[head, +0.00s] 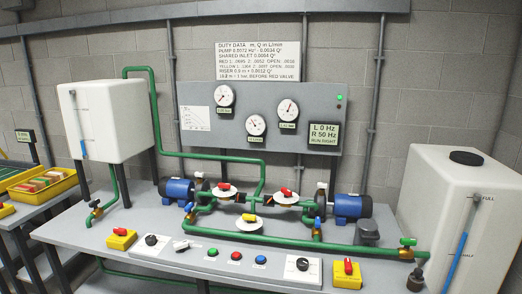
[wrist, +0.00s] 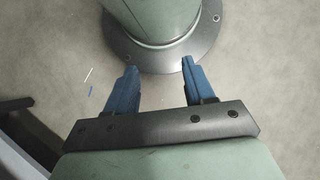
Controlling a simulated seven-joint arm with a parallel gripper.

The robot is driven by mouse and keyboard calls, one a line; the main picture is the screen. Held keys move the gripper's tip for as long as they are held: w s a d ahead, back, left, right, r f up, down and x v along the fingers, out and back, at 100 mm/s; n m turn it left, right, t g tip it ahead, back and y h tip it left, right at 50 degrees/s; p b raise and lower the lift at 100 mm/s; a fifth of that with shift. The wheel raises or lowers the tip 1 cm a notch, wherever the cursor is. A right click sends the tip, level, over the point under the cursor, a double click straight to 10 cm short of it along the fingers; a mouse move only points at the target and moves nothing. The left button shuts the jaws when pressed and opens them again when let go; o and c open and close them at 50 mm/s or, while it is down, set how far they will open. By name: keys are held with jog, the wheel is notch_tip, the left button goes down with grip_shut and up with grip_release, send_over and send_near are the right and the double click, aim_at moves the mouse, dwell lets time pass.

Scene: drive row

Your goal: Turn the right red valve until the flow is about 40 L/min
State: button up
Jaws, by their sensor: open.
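The right red valve (head: 286,191) has a red handle over a white round plate, on the green pipes at the bench's middle. The left red valve (head: 224,186) sits to its left, and a yellow valve (head: 249,217) sits lower between them. Three round dials, left (head: 224,95), middle (head: 256,125) and right (head: 288,110), are on the grey panel; their scales are too small to read. The display (head: 323,135) reads L 0 Hz, R 50 Hz, RUN RIGHT.
Blue pumps stand left (head: 178,190) and right (head: 352,206) of the valves. A white tank (head: 105,120) is at left, another (head: 455,200) at right. Buttons and knobs line the sloped front panel (head: 225,247). Yellow bins (head: 45,187) are at far left.

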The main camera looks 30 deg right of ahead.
jog(key=w+a+r+n+t+y, duration=0.15)
jog(key=w+r, duration=0.35)
jog(key=w, duration=1.3)
jog(key=w+a+r+t+y, duration=0.1)
jog(key=w+r+t+y, duration=0.3)
jog(key=w, duration=1.5)
jog(key=w+d+r+n+t+y, duration=0.1)
jog(key=w+d+r+n, duration=0.15)
jog(key=w+r, duration=1.15)
jog(key=w+d+r+n+t+y, duration=0.1)
jog(key=w+d+r, duration=0.3)
jog(key=w+r, duration=1.05)
notch_tip(320, 180, up, 25)
jog(key=m+t+h, duration=0.4)
jog(key=m+h, duration=0.1)
jog(key=h, duration=0.3)
send_over(287, 189)
jog(key=s, duration=0.6)
jog(key=x, duration=1.3)
jog(key=shift+w+a+f, duration=0.1)
jog(key=shift+w+a, duration=0.05)
jog(key=shift+a, duration=0.2)
